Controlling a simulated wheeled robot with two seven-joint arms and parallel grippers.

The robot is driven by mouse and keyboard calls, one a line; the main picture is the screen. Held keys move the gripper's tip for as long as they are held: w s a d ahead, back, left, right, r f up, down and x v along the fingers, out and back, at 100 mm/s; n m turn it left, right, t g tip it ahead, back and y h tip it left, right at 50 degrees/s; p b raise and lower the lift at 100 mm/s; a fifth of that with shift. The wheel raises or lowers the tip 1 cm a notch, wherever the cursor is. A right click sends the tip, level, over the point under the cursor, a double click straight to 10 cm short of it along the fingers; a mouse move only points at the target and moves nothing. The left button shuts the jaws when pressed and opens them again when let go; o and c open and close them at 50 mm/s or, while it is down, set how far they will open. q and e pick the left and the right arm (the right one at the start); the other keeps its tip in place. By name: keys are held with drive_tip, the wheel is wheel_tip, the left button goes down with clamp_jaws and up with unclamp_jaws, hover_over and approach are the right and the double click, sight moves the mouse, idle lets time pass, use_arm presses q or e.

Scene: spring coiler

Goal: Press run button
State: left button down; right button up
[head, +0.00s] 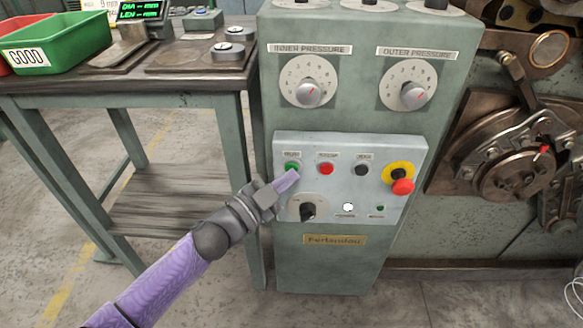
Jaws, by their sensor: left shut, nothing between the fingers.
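The button panel (340,152) is a light grey plate on the front of the green machine cabinet. A green button (292,167) is at its upper left, with a small label above it too small to read. A red button (326,169) and a black button (362,170) sit to its right. My left gripper (288,181) is shut and empty, with its purple fingertips just below the green button. I cannot tell whether they touch it. My right gripper is not in view.
A red emergency stop (402,187) on a yellow ring is at the panel's right. A black rotary knob (308,210) is just below my gripper. Two pressure dials (308,82) (407,85) are above. A workbench (180,80) with a green GOOD bin (58,38) stands left.

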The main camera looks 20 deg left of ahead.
use_arm(q)
drive_tip(key=shift+w, duration=0.15)
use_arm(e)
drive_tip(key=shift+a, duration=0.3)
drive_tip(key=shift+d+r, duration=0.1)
use_arm(q)
drive_tip(key=shift+s+d+p, duration=0.15)
drive_tip(key=shift+s+p, duration=0.35)
drive_tip(key=shift+s, duration=0.25)
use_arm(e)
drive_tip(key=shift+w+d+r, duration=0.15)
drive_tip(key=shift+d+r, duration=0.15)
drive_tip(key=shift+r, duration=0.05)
use_arm(q)
drive_tip(key=s+p, duration=0.1)
drive_tip(key=s, duration=0.1)
drive_tip(key=s+d+p, duration=0.1)
drive_tip(key=s, duration=0.1)
drive_tip(key=shift+s+d, duration=0.2)
drive_tip(key=shift+s, duration=0.2)
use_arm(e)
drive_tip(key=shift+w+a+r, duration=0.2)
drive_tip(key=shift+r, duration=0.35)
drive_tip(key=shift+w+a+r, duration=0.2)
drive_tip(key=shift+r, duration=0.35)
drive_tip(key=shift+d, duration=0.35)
